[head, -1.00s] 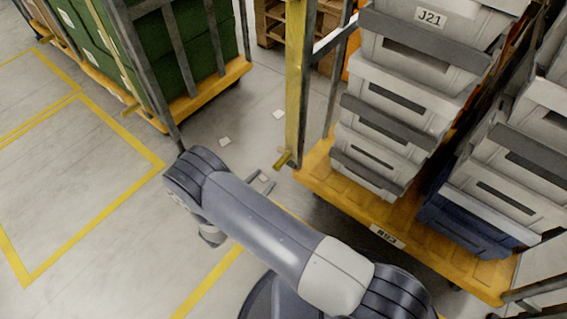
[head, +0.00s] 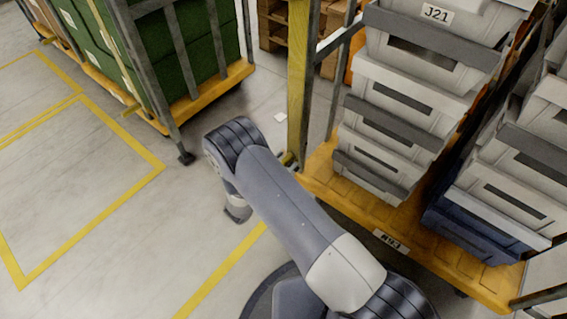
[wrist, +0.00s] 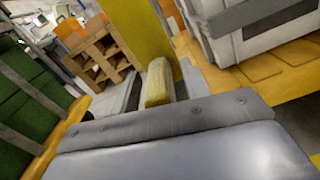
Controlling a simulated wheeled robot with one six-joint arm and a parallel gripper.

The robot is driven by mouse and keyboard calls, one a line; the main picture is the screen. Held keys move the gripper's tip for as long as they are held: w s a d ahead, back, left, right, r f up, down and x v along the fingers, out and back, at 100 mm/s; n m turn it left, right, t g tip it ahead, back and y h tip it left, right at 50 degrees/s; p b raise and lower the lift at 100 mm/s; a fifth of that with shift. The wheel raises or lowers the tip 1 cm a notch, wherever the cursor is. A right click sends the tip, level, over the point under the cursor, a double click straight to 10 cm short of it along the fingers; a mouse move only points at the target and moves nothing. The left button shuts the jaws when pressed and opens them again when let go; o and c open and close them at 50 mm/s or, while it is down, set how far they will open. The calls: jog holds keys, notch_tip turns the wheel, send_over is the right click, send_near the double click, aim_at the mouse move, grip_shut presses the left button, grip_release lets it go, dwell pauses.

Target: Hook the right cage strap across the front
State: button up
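The right cage (head: 322,192) holds stacked grey bins on a yellow base. Its yellow strap (head: 298,75) hangs straight down along the left front post, also in the wrist view (wrist: 148,30). The yellow end piece (head: 287,159) shows at the strap's foot, partly behind my arm. In the wrist view, this end piece (wrist: 158,80) stands between the two grey fingers of my gripper (wrist: 160,92). The fingers lie close on both sides; whether they press on it I cannot tell. In the head view my arm hides the fingers. No strap crosses the cage front.
A cage with green crates (head: 205,60) stands at the left, with free floor before it. Wooden pallets (wrist: 100,55) stand behind. A dark blue bin (head: 470,225) sits low in the right cage. Yellow lines mark the floor.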

grip_shut()
dwell(0.4)
